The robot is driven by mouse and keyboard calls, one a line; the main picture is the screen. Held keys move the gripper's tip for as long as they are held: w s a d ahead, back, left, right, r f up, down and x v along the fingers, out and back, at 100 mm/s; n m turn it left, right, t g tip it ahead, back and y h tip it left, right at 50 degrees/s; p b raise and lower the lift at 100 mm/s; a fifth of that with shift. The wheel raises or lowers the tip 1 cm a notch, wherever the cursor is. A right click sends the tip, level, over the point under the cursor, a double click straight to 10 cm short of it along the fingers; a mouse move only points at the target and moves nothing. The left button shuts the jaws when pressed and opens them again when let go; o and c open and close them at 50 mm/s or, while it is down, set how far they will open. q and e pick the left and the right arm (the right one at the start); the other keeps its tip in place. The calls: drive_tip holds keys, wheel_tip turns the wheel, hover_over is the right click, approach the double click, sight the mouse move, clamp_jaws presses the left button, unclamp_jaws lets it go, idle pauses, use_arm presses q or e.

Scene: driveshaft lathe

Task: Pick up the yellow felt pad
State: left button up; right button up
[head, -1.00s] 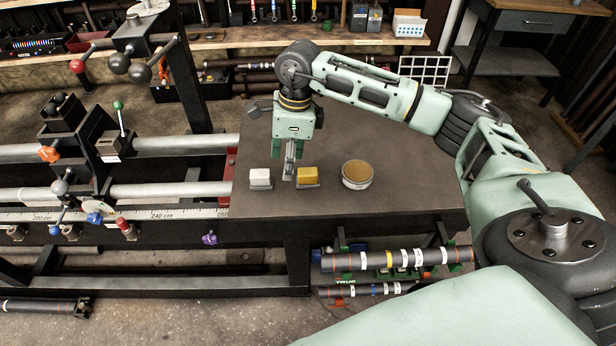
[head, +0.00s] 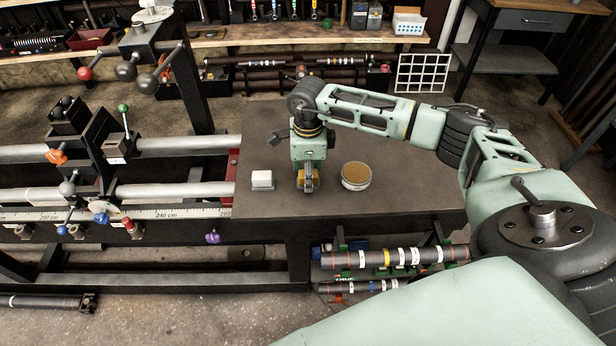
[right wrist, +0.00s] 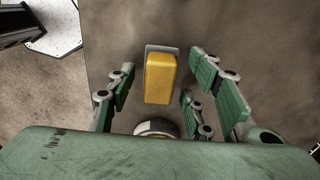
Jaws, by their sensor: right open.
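The yellow felt pad (right wrist: 160,77) lies on a grey base on the dark table. In the right wrist view it sits between the spread green fingers of my right gripper (right wrist: 161,84), with a gap on each side. In the head view the right gripper (head: 308,186) points down directly over the pad and hides most of it; yellow shows around the fingers. The right gripper is open and empty. My left gripper is in neither view.
A white pad (head: 262,180) lies left of the gripper on the table (head: 400,200). A round tin with a brown top (head: 356,175) stands close on the right. The lathe's rails (head: 165,190) are farther left. The table's right part is clear.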

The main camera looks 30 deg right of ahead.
drive_tip(key=shift+c, duration=0.5)
clamp_jaws()
drive_tip(key=shift+r, duration=0.15)
drive_tip(key=shift+r+b, duration=0.3)
drive_tip(key=r, duration=0.1)
drive_tip(key=r+b, duration=0.1)
drive_tip(key=s+r, duration=0.1)
drive_tip(key=shift+d+r+b, duration=0.3)
drive_tip(key=shift+b, duration=0.1)
drive_tip(key=s+d+r+b, duration=0.2)
drive_tip(key=s+r, duration=0.4)
drive_tip(key=s, duration=0.4)
drive_tip(key=shift+s+d+r+b, duration=0.15)
drive_tip(key=shift+d+r+b, duration=0.15)
drive_tip(key=shift+d+b, duration=0.15)
